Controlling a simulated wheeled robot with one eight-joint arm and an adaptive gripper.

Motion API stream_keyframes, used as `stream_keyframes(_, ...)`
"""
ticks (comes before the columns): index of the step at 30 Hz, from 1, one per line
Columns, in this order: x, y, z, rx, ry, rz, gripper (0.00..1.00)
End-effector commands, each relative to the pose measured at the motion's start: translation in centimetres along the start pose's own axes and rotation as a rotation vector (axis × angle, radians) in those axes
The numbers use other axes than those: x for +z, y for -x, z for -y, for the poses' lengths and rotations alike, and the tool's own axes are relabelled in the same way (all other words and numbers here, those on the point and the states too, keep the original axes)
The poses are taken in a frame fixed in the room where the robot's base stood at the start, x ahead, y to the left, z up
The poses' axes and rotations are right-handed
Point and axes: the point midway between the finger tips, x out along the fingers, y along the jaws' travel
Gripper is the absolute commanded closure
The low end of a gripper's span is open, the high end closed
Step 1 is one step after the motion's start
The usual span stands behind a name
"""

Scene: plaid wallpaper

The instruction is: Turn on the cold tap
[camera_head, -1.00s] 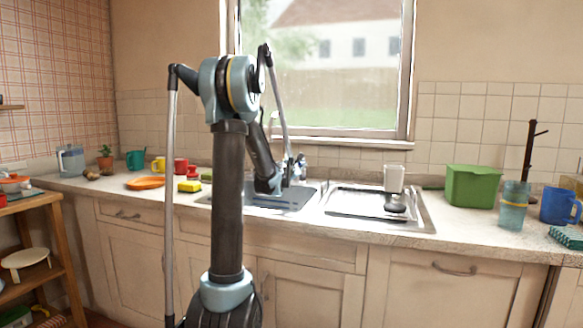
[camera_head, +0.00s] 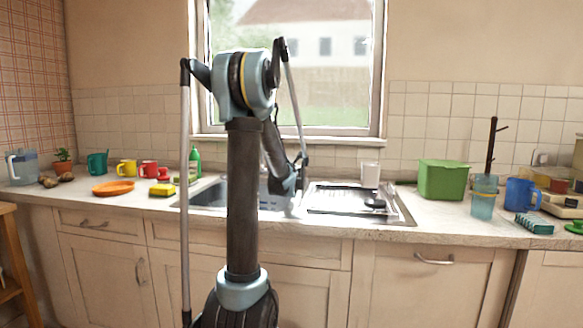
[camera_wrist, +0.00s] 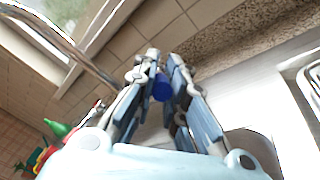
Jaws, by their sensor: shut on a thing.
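My gripper (camera_wrist: 165,64) is at the back of the sink, by the wall tiles. In the wrist view, its two fingers are closed around a small blue knob (camera_wrist: 161,87), which looks like the cold tap's handle. Most of the knob's body is hidden between the fingers. A curved metal spout (camera_wrist: 92,66) runs to the left of the gripper. In the head view, my arm covers part of the sink (camera_head: 212,194) and hides the taps. Whether water runs cannot be seen.
A white cup (camera_head: 370,175) stands on the drainboard (camera_head: 335,200). A green bin (camera_head: 442,180) and blue mug (camera_head: 521,194) are farther right.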

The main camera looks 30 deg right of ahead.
Motion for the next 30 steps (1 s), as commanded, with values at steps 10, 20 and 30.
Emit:
stream_keyframes(10,-0.69,0.02,-0.35,0.013,0.001,-0.02,1.0)
stream_keyframes(20,-0.75,-0.03,-0.43,0.013,0.001,-0.02,0.66)
stream_keyframes(30,-0.68,0.21,-0.45,0.013,0.0,-0.019,0.66)
